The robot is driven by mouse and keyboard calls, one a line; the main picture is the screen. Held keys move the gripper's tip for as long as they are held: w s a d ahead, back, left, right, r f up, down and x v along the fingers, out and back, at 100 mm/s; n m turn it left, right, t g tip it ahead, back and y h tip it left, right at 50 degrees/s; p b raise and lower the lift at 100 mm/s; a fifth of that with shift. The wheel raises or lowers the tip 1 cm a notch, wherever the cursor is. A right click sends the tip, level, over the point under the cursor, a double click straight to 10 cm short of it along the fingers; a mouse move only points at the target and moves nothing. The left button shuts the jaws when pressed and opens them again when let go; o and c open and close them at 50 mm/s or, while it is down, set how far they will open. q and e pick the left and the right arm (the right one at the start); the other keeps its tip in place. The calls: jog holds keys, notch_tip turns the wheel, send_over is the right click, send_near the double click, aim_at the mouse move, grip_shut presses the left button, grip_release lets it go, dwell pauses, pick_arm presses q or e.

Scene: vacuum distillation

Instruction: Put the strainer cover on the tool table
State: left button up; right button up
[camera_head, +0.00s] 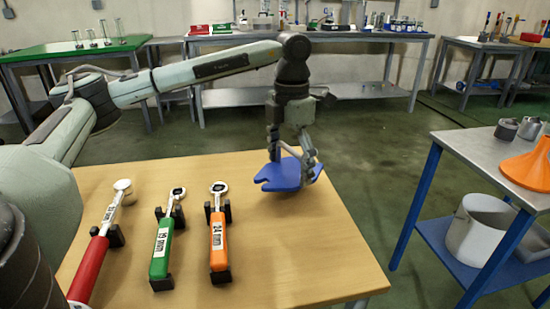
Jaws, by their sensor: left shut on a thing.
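My left gripper (290,158) points down over the far right part of the wooden tool table (300,250). It is shut on a flat blue piece with notched edges, which looks like the strainer cover (282,176). The cover lies about level, at or just above the table top; I cannot tell whether it touches. Gripper fingers hide part of its far and right side. My right gripper is not in view.
A red-handled tool (88,268), a green wrench (161,250) and an orange wrench (219,240) rest on the table's left half. The front right is clear. Right stands a blue-framed metal table (470,148) with an orange funnel (530,165); a grey pot (480,230) sits below.

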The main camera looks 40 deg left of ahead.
aim_at(289, 171)
pick_arm(q)
jog(key=shift+f, duration=1.9)
jog(key=o, duration=1.7)
jog(key=shift+f, duration=0.15)
jog(key=shift+o, duration=0.2)
notch_tip(289, 171, up, 12)
jog(key=shift+r, duration=0.1)
